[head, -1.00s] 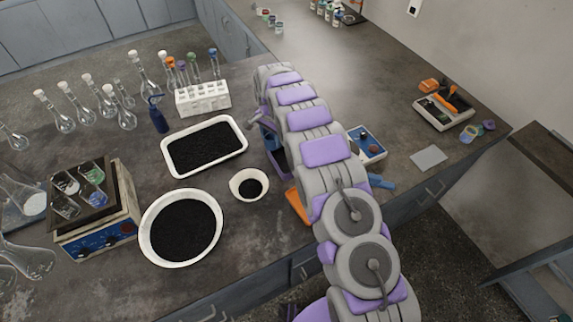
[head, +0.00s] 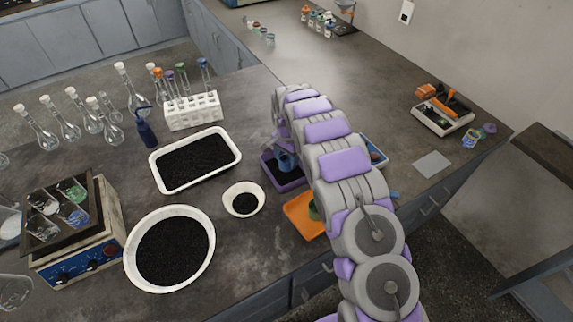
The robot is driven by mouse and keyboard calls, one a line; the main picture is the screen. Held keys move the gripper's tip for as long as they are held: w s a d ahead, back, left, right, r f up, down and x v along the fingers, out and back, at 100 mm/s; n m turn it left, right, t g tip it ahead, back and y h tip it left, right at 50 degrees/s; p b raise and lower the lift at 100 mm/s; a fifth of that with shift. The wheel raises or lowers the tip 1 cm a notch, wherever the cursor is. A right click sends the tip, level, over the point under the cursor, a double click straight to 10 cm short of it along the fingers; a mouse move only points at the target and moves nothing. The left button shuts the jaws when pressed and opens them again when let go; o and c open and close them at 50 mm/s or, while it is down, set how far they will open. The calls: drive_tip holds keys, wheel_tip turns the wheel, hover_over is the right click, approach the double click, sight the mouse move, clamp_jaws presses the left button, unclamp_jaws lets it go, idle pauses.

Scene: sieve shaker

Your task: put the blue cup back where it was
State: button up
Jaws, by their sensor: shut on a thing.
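The blue cup (head: 286,162) shows beside my arm, over the purple tray (head: 270,174). My gripper (head: 283,148) is shut on the cup, mostly hidden by my own arm. I cannot tell whether the cup touches the tray's floor. The right part of the purple tray is hidden behind my arm.
A white bowl (head: 230,209), a large round pan (head: 131,262) and a rectangular tray (head: 156,172), all with black grains, are left of the arm. A tube rack (head: 194,112) and flasks stand farther back. A blue tray (head: 376,150) is partly hidden at right.

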sight(285, 164)
drive_tip(key=f, duration=0.3)
drive_tip(key=shift+a+f+b, duration=0.15)
drive_tip(key=shift+a+b, duration=0.15)
drive_tip(key=shift+a, duration=0.05)
drive_tip(key=shift+d, duration=0.15)
drive_tip(key=o, duration=0.8)
drive_tip(key=shift+d, duration=0.15)
drive_tip(key=o, duration=0.3)
drive_tip(key=shift+a, duration=0.2)
